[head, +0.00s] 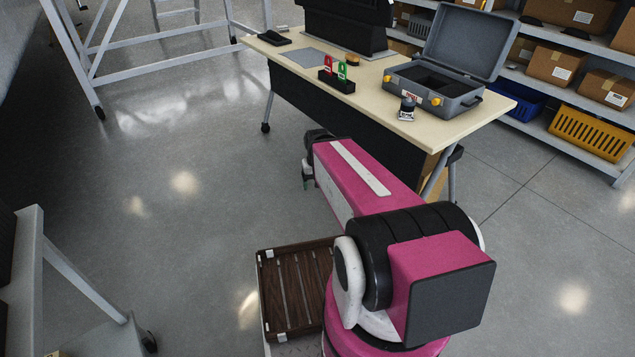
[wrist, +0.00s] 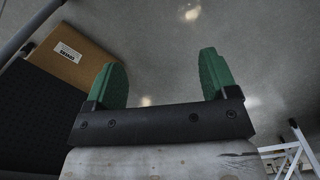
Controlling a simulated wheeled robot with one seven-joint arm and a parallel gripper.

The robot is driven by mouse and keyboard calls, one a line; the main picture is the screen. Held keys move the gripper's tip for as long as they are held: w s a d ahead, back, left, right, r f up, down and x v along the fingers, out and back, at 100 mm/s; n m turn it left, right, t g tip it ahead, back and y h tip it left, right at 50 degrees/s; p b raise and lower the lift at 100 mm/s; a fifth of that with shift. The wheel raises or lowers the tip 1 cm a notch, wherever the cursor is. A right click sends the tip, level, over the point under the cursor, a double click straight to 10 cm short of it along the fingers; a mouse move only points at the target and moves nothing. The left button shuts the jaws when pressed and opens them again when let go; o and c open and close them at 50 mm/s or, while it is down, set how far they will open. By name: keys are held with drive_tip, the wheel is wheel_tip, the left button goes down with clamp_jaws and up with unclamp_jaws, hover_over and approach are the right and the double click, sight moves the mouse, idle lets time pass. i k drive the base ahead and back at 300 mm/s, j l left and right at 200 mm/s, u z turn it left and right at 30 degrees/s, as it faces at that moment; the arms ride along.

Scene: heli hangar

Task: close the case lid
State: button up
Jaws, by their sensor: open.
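A grey case (head: 435,92) stands near the right end of the light wooden table in the head view. Its lid (head: 465,40) is raised and leans back, and the dark inside shows. Two yellow latches are on the front of the case. My gripper (head: 307,176) hangs in front of the table and below its top, apart from the case; the arm partly hides it. In the wrist view my gripper (wrist: 165,80) has its two green fingers spread with nothing between them. The case is not in the wrist view.
A small dark jar (head: 407,110) stands beside the case at the table's front edge. A black stand (head: 337,82) with red and green tags is left of it. Shelves with boxes and a yellow crate (head: 590,133) stand behind right. The floor at left is mostly clear.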

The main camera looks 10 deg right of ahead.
sight(475, 42)
drive_tip(key=k+l, duration=0.3)
drive_tip(key=k+l+u, duration=0.1)
drive_tip(key=l, duration=0.25)
drive_tip(key=k+l+u, duration=0.1)
drive_tip(key=l, duration=0.25)
drive_tip(key=k+l+u, duration=0.2)
drive_tip(key=k+l, duration=0.15)
drive_tip(key=l, duration=0.25)
drive_tip(key=l+u, duration=0.15)
drive_tip(key=l, duration=0.45)
drive_tip(key=l+u, duration=0.2)
drive_tip(key=l, duration=0.45)
drive_tip(key=k+l+u, duration=0.15)
drive_tip(key=l, duration=0.45)
drive_tip(key=l+u, duration=0.15)
drive_tip(key=l, duration=0.45)
drive_tip(key=l+u, duration=0.1)
drive_tip(key=l, duration=0.35)
drive_tip(key=k+l+u, duration=0.1)
drive_tip(key=l, duration=0.35)
drive_tip(key=l+u, duration=0.1)
drive_tip(key=l, duration=0.3)
drive_tip(key=k+l+u, duration=0.15)
drive_tip(key=l, duration=0.3)
drive_tip(key=l+u, duration=0.1)
drive_tip(key=l, duration=0.3)
drive_tip(key=k+l+u, duration=0.1)
drive_tip(key=l, duration=0.3)
drive_tip(key=k, duration=0.1)
